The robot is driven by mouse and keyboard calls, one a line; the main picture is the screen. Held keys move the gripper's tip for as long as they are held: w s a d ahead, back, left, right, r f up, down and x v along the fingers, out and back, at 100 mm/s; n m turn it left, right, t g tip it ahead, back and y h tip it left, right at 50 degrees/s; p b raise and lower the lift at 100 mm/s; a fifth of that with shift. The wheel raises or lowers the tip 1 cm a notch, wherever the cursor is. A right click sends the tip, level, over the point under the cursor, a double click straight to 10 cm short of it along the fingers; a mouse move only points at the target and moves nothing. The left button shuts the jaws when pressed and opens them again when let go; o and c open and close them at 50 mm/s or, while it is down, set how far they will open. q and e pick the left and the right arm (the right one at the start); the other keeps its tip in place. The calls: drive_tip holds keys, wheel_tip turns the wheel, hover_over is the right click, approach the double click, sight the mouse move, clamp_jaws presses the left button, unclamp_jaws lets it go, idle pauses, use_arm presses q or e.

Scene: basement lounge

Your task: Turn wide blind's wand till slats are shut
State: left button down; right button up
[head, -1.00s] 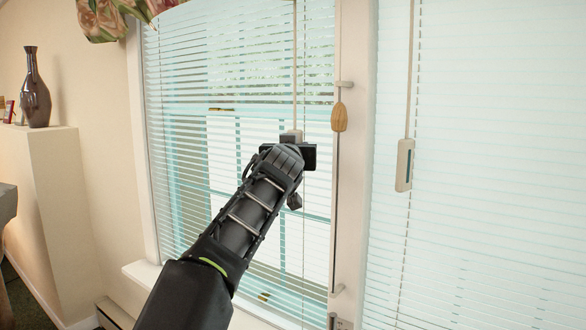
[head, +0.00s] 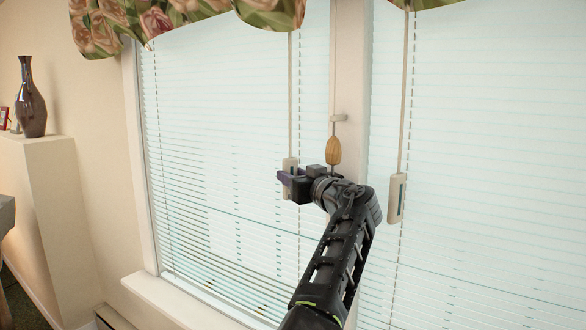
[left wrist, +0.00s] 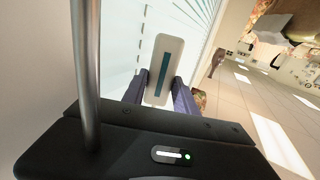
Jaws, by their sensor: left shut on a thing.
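The blind on the left (head: 215,130) hangs over a window; its slats now look nearly flat and block most of the outside, with faint window lines still showing through. Its wand (head: 290,80) hangs down the right part of the blind and ends in a pale handle (head: 289,163). My left gripper (head: 284,180) is shut on that handle. In the left wrist view the handle (left wrist: 164,55), with a teal stripe, stands between my two fingers (left wrist: 160,95). My right gripper is not in view.
A second blind (head: 480,150) on the right looks shut, with its own wand handle (head: 397,198) hanging near my arm. A wooden cord pull (head: 333,151) hangs by the window post just above my gripper. A vase (head: 32,100) stands on a ledge at left.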

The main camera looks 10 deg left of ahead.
use_arm(q)
drive_tip(key=shift+f, duration=0.1)
drive_tip(key=c, duration=1)
unclamp_jaws()
drive_tip(key=shift+o, duration=0.2)
